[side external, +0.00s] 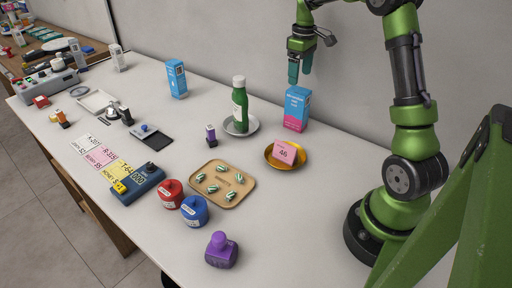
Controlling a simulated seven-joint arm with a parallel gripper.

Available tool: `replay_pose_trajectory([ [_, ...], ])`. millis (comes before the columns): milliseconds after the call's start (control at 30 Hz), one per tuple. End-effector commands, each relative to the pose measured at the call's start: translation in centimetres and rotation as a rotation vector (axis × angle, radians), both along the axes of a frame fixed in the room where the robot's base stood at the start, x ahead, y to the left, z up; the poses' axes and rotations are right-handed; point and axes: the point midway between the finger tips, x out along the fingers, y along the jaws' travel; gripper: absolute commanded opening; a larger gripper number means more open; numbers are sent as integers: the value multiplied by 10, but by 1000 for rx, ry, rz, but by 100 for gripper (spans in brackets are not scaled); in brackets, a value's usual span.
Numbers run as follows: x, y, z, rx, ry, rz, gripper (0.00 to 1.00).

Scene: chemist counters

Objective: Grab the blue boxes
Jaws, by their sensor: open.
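A blue and pink box (296,109) stands upright near the back of the counter, close to the wall. Another blue box (176,79), with white markings, stands upright farther left along the back. My gripper (300,72) is open, fingers pointing down, just above the blue and pink box. It looks empty, and its fingertips seem apart from the box top, though the exact gap is hard to tell from this angle.
A green bottle (240,108) on a metal plate stands left of the blue and pink box. A golden bowl (271,160) with a pink tag is in front. A tray (248,192) of wrapped sweets, red and blue jars (194,211) and a purple stamp (221,250) lie nearer.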

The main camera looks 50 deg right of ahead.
Motion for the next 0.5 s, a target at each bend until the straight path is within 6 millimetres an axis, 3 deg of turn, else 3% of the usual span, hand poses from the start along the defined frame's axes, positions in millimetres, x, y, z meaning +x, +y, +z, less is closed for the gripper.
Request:
replay_pose_trajectory([
  [200,-1,1,-44,2,2,-1,83],
  [500,-2,2,-68,1,1,-2,83],
])
